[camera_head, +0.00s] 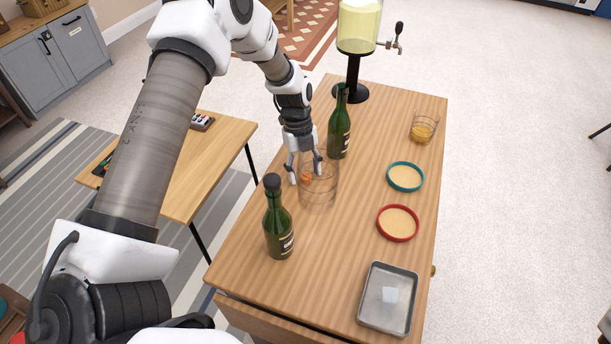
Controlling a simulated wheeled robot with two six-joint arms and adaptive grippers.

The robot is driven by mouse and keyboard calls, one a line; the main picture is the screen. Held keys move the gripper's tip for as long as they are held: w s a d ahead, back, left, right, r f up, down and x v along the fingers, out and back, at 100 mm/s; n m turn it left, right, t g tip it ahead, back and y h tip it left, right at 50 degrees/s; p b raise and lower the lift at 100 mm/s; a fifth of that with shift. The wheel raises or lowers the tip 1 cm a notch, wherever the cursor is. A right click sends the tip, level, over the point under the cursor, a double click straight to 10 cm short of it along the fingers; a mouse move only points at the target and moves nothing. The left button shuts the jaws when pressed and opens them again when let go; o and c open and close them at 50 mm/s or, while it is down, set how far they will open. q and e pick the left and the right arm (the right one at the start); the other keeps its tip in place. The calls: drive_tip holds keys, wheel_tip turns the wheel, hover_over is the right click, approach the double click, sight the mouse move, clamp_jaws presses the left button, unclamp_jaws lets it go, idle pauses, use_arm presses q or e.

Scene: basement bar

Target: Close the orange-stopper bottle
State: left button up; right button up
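My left gripper (306,176) points down over a clear glass container (318,196) on the wooden table. Its fingers are spread apart. A small orange thing (306,180), probably the stopper, shows between and just below the fingertips, at the container's rim or inside it; I cannot tell which. A green bottle (339,130) stands upright behind the container, and its mouth is too small to make out clearly. Another green bottle (278,222) with a dark top stands upright in front, to the left. My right gripper is not in view.
A teal-rimmed coaster (390,178) and a red-rimmed coaster (380,224) lie on the right. A metal tray (375,322) with a pale square is at the front right.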

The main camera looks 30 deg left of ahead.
use_arm(q)
drive_tip(key=c, duration=0.9)
drive_tip(key=shift+o, duration=0.2)
wheel_tip(320, 180, up, 18)
drive_tip(key=b, duration=0.2)
